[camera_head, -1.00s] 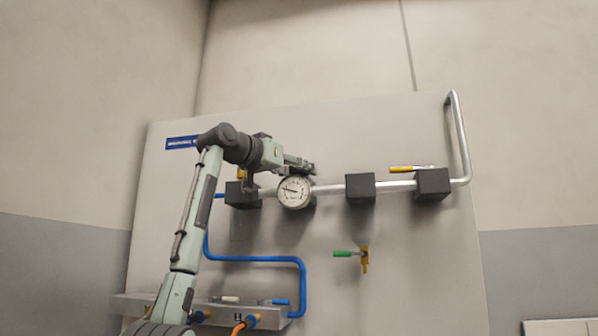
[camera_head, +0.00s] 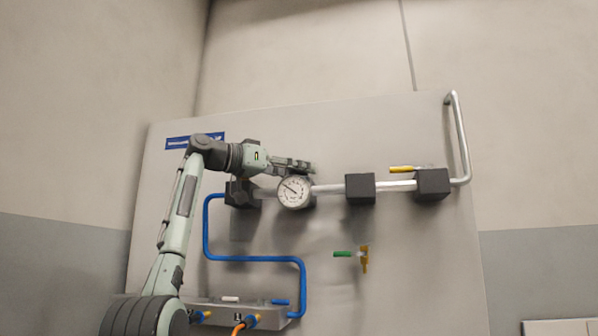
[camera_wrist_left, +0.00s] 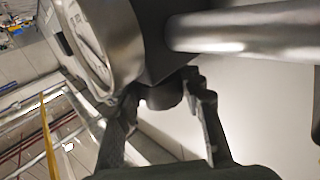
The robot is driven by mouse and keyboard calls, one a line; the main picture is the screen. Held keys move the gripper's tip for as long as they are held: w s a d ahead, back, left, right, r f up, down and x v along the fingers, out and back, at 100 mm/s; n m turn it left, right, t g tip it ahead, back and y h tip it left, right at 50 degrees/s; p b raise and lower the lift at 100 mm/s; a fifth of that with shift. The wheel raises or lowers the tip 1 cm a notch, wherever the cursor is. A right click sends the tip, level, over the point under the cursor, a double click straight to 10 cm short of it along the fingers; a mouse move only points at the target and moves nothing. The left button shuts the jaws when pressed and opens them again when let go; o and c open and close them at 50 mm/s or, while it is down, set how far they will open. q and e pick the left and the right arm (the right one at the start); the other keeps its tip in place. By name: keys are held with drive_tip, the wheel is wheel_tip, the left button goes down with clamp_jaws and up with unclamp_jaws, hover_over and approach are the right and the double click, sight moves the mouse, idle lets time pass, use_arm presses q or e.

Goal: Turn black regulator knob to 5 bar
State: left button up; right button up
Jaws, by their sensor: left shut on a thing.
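The round white pressure gauge (camera_head: 294,192) sits on the front of a dark regulator block (camera_head: 311,201) on the pipe. Its needle slants to the upper left; the numbers are too small to read. My left gripper (camera_head: 306,167) is at the top of this block, reaching in from the left. In the left wrist view, its fingers (camera_wrist_left: 163,90) are shut on the short black regulator knob (camera_wrist_left: 162,100), one on each side. The gauge (camera_wrist_left: 95,42) shows there edge-on at the upper left. The knob is hidden in the head view. My right gripper is not in view.
A blue pipe (camera_head: 255,259) bends below. A green-handled valve (camera_head: 343,254) is lower right.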

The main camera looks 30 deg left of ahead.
use_arm(q)
drive_tip(key=o, duration=1.2)
drive_tip(key=v, duration=1.2)
drive_tip(key=shift+r, duration=0.1)
